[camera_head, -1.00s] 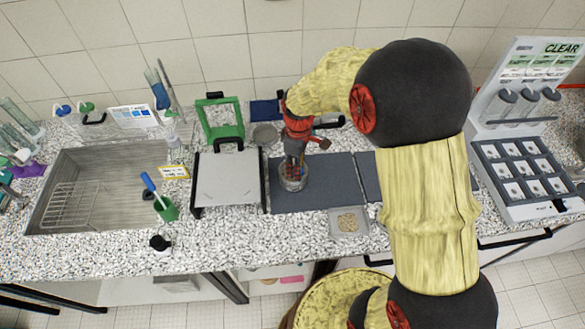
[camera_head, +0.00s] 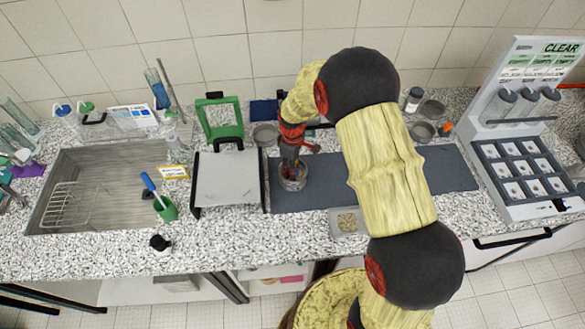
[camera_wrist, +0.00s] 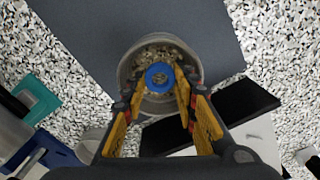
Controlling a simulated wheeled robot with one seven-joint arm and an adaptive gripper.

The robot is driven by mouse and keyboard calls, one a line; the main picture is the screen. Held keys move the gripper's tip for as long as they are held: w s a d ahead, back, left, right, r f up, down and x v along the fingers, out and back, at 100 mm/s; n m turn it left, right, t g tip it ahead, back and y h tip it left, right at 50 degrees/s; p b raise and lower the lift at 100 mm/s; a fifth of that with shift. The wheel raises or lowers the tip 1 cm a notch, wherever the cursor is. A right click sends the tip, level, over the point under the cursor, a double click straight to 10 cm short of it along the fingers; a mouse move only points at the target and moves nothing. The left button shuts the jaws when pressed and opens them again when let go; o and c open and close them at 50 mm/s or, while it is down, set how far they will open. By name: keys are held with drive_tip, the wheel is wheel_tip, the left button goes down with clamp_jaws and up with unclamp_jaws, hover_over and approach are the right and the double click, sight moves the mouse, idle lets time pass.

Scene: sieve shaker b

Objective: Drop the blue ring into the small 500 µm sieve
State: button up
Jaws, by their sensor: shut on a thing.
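The blue ring (camera_wrist: 160,77) is between the tips of my gripper (camera_wrist: 161,88) in the wrist view. My gripper (camera_head: 290,168) is shut on it and points down over a small round grey metal sieve (camera_wrist: 126,72). From above, the ring lies inside the sieve's outline, with speckled grains behind it. How high the ring is above the grains I cannot tell. The sieve (camera_head: 301,185) stands at the left end of the dark mat (camera_head: 400,177) in the head view, partly hidden by my gripper. No size label on it is readable.
Left of the sieve is a pale plate with black handles (camera_head: 226,180). A clear tray of grains (camera_head: 347,221) lies at the mat's front edge. Other round metal pans (camera_head: 422,131) stand behind the mat. The mat's right part is clear. A sink (camera_head: 110,160) is at left.

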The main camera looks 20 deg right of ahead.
drive_tip(key=shift+f, duration=0.15)
drive_tip(key=o, duration=0.6)
drive_tip(key=shift+c, duration=0.2)
